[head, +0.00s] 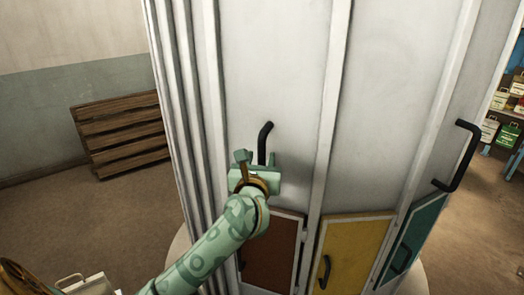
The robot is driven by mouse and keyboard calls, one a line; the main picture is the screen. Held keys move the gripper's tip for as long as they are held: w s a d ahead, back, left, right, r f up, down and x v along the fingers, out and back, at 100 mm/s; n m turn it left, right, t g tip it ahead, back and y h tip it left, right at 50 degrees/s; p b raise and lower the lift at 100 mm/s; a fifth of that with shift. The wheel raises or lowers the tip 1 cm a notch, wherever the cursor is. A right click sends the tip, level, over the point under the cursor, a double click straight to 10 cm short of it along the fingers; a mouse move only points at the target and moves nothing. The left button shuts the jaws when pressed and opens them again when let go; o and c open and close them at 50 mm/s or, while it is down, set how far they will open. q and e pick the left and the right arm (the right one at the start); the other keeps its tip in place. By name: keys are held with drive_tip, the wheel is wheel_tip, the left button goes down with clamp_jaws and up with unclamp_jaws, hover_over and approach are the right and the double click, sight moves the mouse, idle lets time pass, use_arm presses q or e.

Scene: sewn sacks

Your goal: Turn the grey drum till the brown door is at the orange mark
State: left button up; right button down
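The tall grey drum (275,60) fills the middle of the head view. Low on it is the brown door (272,250), partly covered by my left arm. My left gripper (258,160) is at a black upright handle (264,135) on the panel above the brown door. The handle's lower part is hidden behind the gripper, and I cannot tell whether the fingers are closed on it. My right gripper is not in view. I see no orange mark.
A yellow door (350,250) and a teal door (413,240) follow to the right of the brown one. Another black handle (463,160) sticks out at the drum's right side. A wooden pallet (120,132) leans on the left wall. Shelves with boxes (507,134) stand at right.

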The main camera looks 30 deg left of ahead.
use_arm(q)
drive_tip(key=shift+x, duration=1.4)
clamp_jaws()
idle(0.4)
